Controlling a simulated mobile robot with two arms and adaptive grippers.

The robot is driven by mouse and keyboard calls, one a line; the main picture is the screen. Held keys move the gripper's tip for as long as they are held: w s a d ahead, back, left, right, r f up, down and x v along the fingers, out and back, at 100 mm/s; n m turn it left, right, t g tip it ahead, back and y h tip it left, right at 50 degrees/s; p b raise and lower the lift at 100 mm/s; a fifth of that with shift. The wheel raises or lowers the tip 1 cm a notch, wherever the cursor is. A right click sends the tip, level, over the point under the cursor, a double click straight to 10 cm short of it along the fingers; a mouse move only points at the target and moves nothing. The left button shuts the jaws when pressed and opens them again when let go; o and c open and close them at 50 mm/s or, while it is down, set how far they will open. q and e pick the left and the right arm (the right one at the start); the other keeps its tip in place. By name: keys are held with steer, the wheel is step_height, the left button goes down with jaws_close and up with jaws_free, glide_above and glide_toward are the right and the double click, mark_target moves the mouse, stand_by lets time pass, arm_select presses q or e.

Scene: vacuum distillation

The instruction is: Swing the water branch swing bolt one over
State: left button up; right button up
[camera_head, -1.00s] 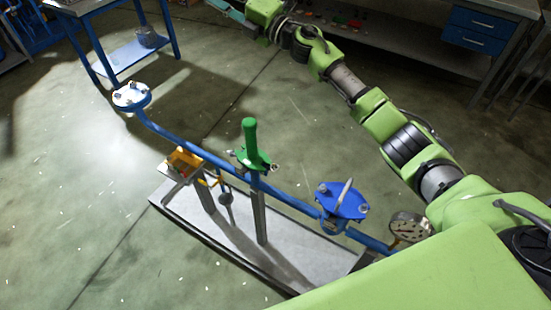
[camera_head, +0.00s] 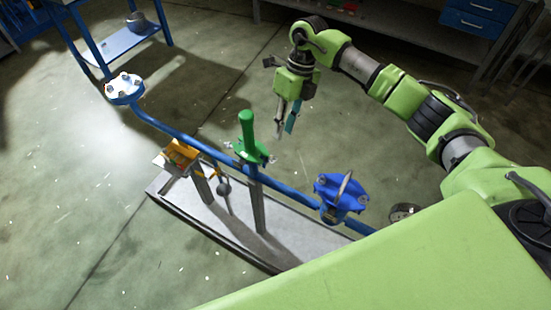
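A blue pipe (camera_head: 200,145) runs diagonally over a bench-like base. Near its right end is a blue flanged fitting (camera_head: 339,193) with several metal bolts, one standing up tilted. A green valve-like fitting (camera_head: 248,145) with an upright green handle is mid-pipe. A pale round flange (camera_head: 124,88) with several bolts caps the far left end. I cannot tell which bolt is swing bolt one. My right gripper (camera_head: 286,132) hangs fingers down, above and left of the blue fitting and clear of it. Its fingers look apart, with nothing visible between them. My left gripper is out of view.
The grey base tray (camera_head: 262,250) stands on the floor. An orange-yellow box-like part (camera_head: 180,156) sits at its left. A blue table (camera_head: 125,43) stands at the upper left and a workbench (camera_head: 385,28) at the back. Open floor lies between.

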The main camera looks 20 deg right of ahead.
mark_target(275, 157)
steer(key=b+x, duration=0.6)
steer(key=x, duration=0.6)
steer(key=shift+a+f, duration=0.1)
steer(key=shift+a, duration=0.05)
jaws_close()
